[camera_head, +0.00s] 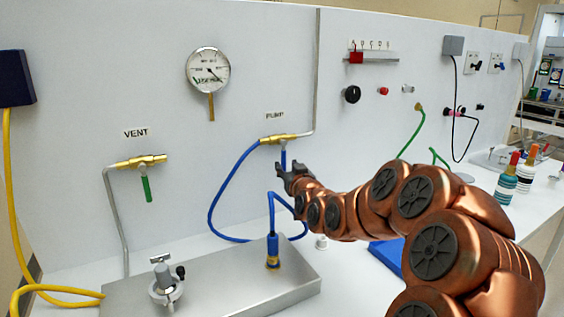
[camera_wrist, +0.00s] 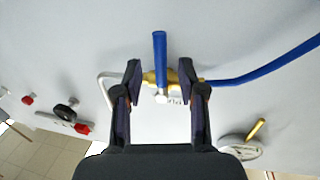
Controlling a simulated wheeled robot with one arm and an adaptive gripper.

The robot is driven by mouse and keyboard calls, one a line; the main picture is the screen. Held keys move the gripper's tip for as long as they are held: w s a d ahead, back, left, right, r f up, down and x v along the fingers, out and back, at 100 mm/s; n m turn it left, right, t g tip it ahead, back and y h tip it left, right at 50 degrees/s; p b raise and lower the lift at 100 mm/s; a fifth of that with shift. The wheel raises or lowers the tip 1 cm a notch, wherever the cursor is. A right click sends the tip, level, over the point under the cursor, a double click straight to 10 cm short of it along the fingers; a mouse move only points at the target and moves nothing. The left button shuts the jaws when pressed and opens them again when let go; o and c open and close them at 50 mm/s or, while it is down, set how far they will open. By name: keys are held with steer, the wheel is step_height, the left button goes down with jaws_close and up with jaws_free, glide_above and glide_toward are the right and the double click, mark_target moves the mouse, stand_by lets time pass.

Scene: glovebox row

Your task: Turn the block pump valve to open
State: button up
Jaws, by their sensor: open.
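The pump valve has a brass body (camera_head: 284,138) on the white panel under the PUMP label (camera_head: 275,115). Its blue lever (camera_head: 283,160) hangs down, crosswise to the body. In the wrist view, which is upside down, the blue lever (camera_wrist: 160,58) points up from a pale pivot in front of the brass body (camera_wrist: 150,79). My gripper (camera_head: 283,168) is just below the valve, at the lower end of the lever. In the wrist view my gripper (camera_wrist: 161,72) is open, with one finger on each side of the lever and visible gaps between. Nothing is held.
A blue hose (camera_head: 213,205) runs from the pump valve's left end. The vent valve (camera_head: 141,162) with a green lever is to the left, and a gauge (camera_head: 208,69) is above. A metal block (camera_head: 215,280) with fittings stands on the bench below. A grey pipe (camera_head: 317,75) rises at right.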

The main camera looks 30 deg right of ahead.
mark_target(284, 164)
steer(key=shift+x, duration=2.15)
steer(key=shift+c, duration=0.2)
jaws_close()
